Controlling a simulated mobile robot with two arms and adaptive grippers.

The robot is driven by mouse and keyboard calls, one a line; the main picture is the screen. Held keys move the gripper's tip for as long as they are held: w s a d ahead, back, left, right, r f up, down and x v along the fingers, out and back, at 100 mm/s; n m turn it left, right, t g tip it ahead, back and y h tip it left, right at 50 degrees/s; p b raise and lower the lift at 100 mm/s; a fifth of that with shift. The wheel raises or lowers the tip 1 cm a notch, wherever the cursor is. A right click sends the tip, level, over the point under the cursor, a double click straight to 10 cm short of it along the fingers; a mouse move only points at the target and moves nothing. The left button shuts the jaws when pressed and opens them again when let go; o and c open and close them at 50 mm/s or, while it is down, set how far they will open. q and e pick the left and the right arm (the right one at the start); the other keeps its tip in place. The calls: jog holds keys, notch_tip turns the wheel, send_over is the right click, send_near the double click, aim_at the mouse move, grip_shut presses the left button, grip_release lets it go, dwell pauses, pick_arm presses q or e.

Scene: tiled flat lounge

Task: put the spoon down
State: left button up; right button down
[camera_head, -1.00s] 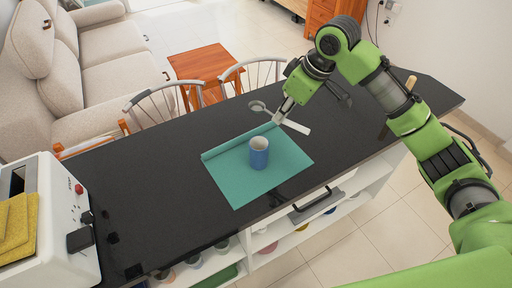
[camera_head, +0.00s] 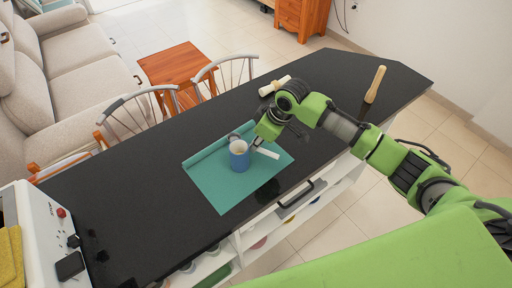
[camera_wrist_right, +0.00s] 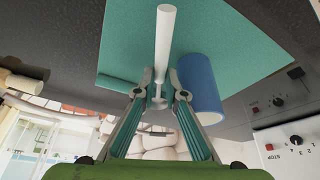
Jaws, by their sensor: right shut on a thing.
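The spoon (camera_head: 266,153) is pale, with a thick white handle. My right gripper (camera_head: 256,144) is shut on it, just right of the blue cup (camera_head: 239,157). The cup stands upright on the teal mat (camera_head: 220,195), which has a rolled far edge. The spoon's bowl end shows behind the cup. In the right wrist view, the white handle (camera_wrist_right: 165,45) sticks out from between the fingers (camera_wrist_right: 162,88), with the cup (camera_wrist_right: 200,88) close to its right. I cannot tell whether the spoon touches the mat. My left gripper is out of view.
The black counter (camera_head: 330,115) has free room right of the mat. A white-and-wood cylinder (camera_head: 275,86) lies at its far edge and a wooden item (camera_head: 375,84) stands at the right. A white machine (camera_head: 45,235) stands at the left. Chairs line the far side.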

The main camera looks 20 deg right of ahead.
notch_tip(320, 180, down, 2)
jog(key=shift+s+f, duration=0.1)
jog(key=shift+f, duration=0.5)
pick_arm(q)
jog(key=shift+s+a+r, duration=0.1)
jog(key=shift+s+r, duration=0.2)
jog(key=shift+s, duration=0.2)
pick_arm(e)
jog(key=shift+f, duration=0.15)
jog(key=c, duration=2.4)
grip_release()
jog(key=shift+o, duration=0.2)
jog(key=b+v, duration=0.1)
jog(key=v, duration=1.1)
jog(key=shift+r, duration=0.2)
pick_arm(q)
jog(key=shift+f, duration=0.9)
pick_arm(e)
jog(key=shift+a+f, duration=0.1)
